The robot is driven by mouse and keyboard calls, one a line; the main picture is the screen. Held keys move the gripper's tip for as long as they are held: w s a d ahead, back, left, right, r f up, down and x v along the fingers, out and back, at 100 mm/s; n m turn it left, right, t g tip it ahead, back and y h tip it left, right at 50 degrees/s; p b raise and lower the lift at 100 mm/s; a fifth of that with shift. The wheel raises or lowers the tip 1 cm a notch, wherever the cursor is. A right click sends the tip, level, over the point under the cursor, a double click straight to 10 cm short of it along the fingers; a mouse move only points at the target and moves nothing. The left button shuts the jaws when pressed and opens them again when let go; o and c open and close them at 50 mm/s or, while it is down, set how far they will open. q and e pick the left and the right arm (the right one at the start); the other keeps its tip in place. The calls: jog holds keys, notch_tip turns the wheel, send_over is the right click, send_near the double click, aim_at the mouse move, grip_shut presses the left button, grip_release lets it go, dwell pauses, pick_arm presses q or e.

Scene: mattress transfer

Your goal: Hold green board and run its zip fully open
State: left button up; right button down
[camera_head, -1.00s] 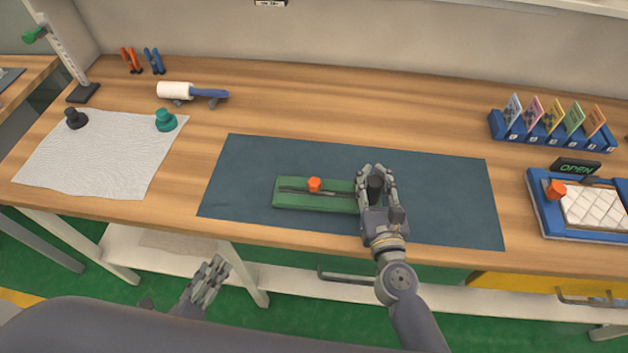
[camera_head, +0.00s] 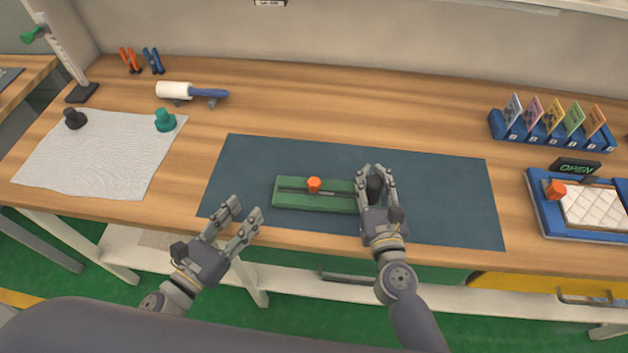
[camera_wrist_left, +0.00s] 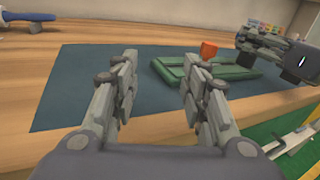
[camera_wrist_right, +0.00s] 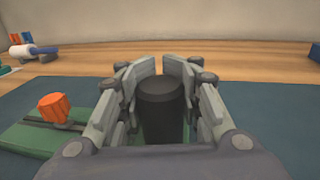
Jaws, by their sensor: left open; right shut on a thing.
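The green board (camera_head: 325,203) lies on the dark blue mat. A dark zip track runs along its top, with an orange zip pull (camera_head: 314,184) left of the board's middle. My right gripper (camera_head: 376,180) is shut on a black knob at the board's right end; the black knob (camera_wrist_right: 162,110) stands between the fingers in the right wrist view. My left gripper (camera_head: 244,212) is open and empty, left of the board near the mat's front edge. The left wrist view shows the board (camera_wrist_left: 240,72) and orange pull (camera_wrist_left: 209,50) ahead, right of centre.
The mat (camera_head: 440,190) is bare around the board. A white cloth (camera_head: 100,155) with two knobs lies at left, a roller (camera_head: 190,92) behind it. At right are a card rack (camera_head: 550,138) and a blue tray (camera_head: 545,215) with an OPEN sign (camera_head: 575,168).

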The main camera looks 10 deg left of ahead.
aim_at(310, 187)
pick_arm(q)
jog(key=d+m+h, duration=0.1)
jog(key=d, duration=0.1)
jog(key=d+m, duration=0.1)
jog(key=d, duration=0.2)
jog(key=d+r+g+h, duration=0.1)
jog(key=d, duration=0.1)
jog(key=shift+w+d+m+h, duration=0.2)
jog(key=shift+d+m+h, duration=0.1)
jog(key=shift+d+m, duration=0.1)
jog(key=x, duration=1.1)
jog(key=shift+w+d+f, duration=0.1)
jog(key=shift+w+d, duration=0.15)
jog(key=shift+w, duration=0.05)
grip_shut()
